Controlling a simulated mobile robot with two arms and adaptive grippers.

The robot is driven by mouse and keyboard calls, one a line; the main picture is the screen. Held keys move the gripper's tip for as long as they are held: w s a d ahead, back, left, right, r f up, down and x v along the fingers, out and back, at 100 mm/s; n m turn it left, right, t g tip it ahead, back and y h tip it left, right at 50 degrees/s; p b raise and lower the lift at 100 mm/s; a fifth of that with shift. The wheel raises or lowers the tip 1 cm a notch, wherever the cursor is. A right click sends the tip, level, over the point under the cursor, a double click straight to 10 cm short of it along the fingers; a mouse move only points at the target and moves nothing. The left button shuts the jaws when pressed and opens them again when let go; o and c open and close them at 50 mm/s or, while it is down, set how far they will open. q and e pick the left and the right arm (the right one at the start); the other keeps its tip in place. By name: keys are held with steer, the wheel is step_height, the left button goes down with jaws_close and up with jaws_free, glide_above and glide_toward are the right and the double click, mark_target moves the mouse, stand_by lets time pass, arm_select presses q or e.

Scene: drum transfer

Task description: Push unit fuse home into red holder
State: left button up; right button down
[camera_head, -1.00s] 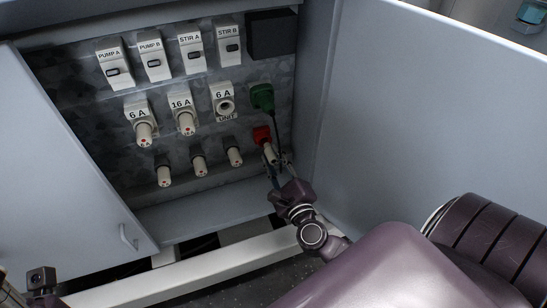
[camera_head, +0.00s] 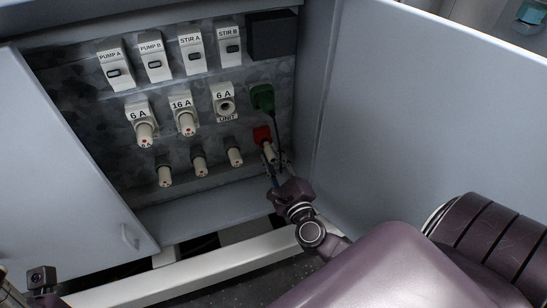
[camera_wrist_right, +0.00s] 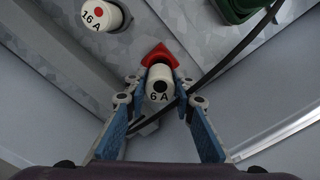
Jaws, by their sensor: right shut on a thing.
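The red holder (camera_head: 262,135) is at the lower right of the panel, and it also shows in the right wrist view (camera_wrist_right: 160,53). My right gripper (camera_head: 274,162) is shut on the fuse, one finger on each side in the right wrist view (camera_wrist_right: 159,90). Part of my left arm shows at the bottom left corner; its fingers are not clear.
A green plug (camera_head: 262,97) with a dark cable hanging beside the red holder is just above. Other fuses, including a 16 A one (camera_wrist_right: 100,14), stick out to the left. The cabinet's right wall (camera_head: 400,110) is close to my right arm. An open door (camera_head: 60,170) is at left.

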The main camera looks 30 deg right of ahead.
steer(key=shift+x, duration=1.4)
steer(key=c, duration=1.5)
jaws_free()
steer(key=shift+c, duration=0.2)
steer(key=shift+s, duration=0.1)
steer(key=shift+s+a+f, duration=0.1)
steer(key=shift+s, duration=0.2)
steer(key=v, duration=1.1)
steer(key=shift+s+a, duration=0.1)
